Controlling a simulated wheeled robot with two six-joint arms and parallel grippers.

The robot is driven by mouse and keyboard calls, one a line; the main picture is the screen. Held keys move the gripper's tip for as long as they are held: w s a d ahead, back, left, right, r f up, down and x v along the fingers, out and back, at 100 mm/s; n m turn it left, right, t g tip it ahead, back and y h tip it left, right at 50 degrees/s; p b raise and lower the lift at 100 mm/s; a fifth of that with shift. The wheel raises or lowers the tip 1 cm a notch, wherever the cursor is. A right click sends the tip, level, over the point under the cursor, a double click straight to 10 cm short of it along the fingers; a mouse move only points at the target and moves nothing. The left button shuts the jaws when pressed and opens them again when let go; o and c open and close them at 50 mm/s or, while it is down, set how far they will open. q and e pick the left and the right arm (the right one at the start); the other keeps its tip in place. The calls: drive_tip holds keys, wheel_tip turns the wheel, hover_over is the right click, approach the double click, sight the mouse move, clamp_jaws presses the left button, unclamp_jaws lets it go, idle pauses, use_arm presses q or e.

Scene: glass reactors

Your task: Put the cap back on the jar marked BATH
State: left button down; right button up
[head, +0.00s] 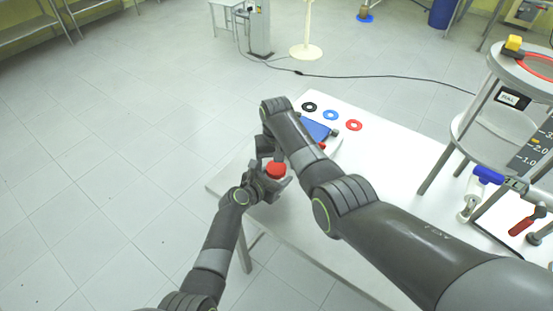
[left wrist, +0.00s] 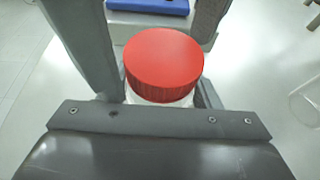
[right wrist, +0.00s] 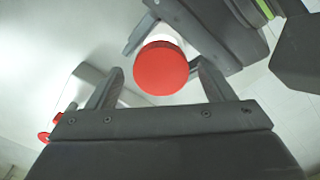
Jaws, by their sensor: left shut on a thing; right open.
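A red ribbed cap (head: 276,169) sits over the mouth of a pale jar (left wrist: 160,99) near the table's left end. The cap also shows in the left wrist view (left wrist: 164,62) and the right wrist view (right wrist: 161,69). Whether it is screwed down, I cannot tell. My left gripper (head: 272,181) is shut on the jar, below the cap. My right gripper (head: 268,152) is open, close to the cap; in its wrist view the cap appears between its spread fingers. The jar's marking is not visible, and most of its body is hidden by the grippers.
A blue item (head: 317,130) lies behind the jar. A round metal stand (head: 516,75) and tools, including a red-handled one (head: 525,222), are on the right. The table's (head: 400,165) middle is partly clear.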

wheel_tip(320, 180, up, 12)
idle(0.5)
use_arm(q)
drive_tip(key=shift+c, duration=1.9)
unclamp_jaws()
drive_tip(key=shift+s+a+r, duration=0.2)
drive_tip(key=shift+s+a, duration=0.05)
drive_tip(key=v, duration=1.6)
drive_tip(key=shift+s+a+p, duration=0.2)
drive_tip(key=shift+s+p, duration=0.1)
drive_tip(key=shift+p, duration=0.15)
use_arm(e)
drive_tip(key=shift+r, duration=0.4)
